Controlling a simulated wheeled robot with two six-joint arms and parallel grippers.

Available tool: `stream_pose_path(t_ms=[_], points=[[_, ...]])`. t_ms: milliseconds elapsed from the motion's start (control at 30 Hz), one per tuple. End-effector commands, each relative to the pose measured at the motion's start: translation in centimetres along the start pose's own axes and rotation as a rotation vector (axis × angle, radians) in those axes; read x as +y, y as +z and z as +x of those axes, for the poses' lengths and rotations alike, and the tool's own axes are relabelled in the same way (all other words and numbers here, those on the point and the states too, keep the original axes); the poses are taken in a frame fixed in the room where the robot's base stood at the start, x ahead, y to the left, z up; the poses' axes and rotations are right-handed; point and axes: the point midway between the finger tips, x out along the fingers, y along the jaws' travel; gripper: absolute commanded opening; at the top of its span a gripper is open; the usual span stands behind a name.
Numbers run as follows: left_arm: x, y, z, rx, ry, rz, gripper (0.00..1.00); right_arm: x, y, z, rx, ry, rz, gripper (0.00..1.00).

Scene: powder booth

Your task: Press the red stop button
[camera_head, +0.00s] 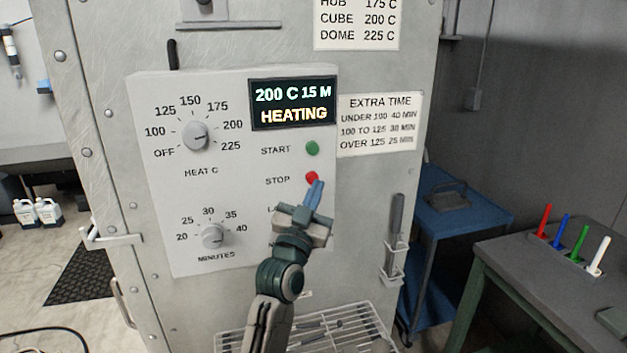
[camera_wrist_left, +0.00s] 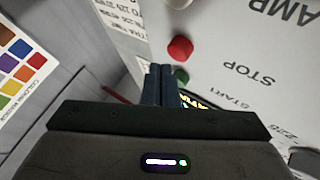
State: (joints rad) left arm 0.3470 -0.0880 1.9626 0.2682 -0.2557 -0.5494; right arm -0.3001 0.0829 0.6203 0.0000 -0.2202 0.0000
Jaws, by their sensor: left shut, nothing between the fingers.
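The red stop button (camera_head: 311,176) sits on the light grey control panel (camera_head: 160,240), beside the word STOP. My left gripper (camera_head: 317,184) is shut and empty, its fingertips just below and right of the button in the head view. In the left wrist view the red button (camera_wrist_left: 180,49) stands a little beyond the shut fingertips (camera_wrist_left: 160,70). I cannot tell whether they touch it. The green start button (camera_head: 312,148) is above the red one; it is also partly seen beside the fingers in the wrist view (camera_wrist_left: 181,77). My right gripper is not in view.
The display (camera_head: 292,103) reads 200 C 15 M HEATING. A heat knob (camera_head: 197,136) and a minutes knob (camera_head: 213,236) are on the panel's left. A wire rack (camera_head: 365,325) sticks out below. A blue cart (camera_head: 470,215) and a grey table (camera_head: 510,262) stand to the right.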

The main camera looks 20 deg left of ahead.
Motion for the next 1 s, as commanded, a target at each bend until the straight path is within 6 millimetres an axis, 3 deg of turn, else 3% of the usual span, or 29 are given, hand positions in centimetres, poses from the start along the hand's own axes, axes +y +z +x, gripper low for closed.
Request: stream_pose_path(t_ms=[300, 1000], points=[[0.01, 0.0, -0.01, 0.0, 0.0, 0.0, 0.0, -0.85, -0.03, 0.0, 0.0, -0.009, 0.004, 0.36], [0.0, 0.0, 0.0, 0.0, 0.0, 0.0, 0.0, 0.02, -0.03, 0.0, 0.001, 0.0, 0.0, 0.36]])
